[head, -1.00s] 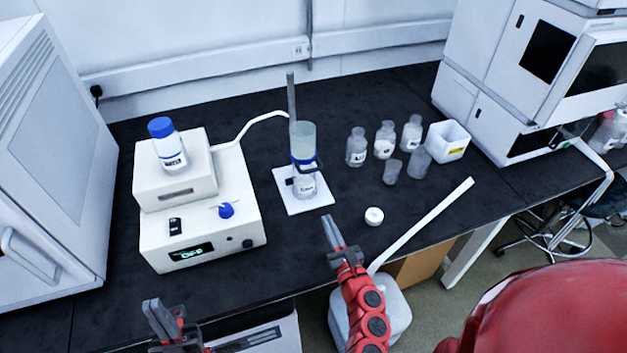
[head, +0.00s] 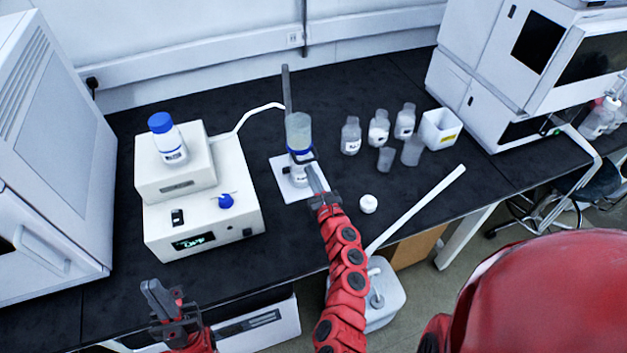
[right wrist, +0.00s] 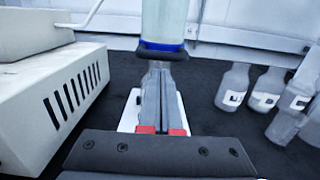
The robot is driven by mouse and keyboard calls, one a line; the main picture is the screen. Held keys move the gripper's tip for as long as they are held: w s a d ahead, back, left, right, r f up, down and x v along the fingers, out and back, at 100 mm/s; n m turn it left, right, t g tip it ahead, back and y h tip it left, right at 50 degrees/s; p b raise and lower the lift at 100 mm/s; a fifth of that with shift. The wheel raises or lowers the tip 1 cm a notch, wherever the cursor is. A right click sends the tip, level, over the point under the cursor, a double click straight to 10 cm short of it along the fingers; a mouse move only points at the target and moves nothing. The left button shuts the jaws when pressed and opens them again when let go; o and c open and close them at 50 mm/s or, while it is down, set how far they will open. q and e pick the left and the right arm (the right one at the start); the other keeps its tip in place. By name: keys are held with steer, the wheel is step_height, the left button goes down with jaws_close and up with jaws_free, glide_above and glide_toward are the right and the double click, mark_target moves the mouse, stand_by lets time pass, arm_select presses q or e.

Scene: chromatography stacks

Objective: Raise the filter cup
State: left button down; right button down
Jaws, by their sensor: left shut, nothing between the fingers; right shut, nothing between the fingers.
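The filter cup (head: 298,131) is a clear cylinder with a blue ring at its bottom. It sits in a dark ring holder on a grey upright rod (head: 287,88), above a labelled bottle on a white base plate (head: 281,181). In the right wrist view the cup (right wrist: 165,22) stands upright straight ahead. My right gripper (head: 316,178) is shut and empty, its fingertips just in front of and below the cup's blue ring; I cannot tell whether they touch the holder. The fingers (right wrist: 160,80) hide most of the bottle. My left gripper (head: 150,288) is shut and empty near the bench's front edge.
A white pump unit (head: 200,215) with a blue-capped bottle (head: 167,138) stands left of the stand, joined by a white tube. Several small bottles (head: 378,127) and a white box (head: 440,130) are to the right.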

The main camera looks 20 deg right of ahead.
mark_target(311, 160)
steer(key=shift+w+r, duration=0.1)
steer(key=shift+r, duration=0.05)
step_height(311, 160, up, 5)
steer(key=p, duration=0.4)
steer(key=shift+r+p, duration=0.2)
steer(key=shift+p, duration=0.15)
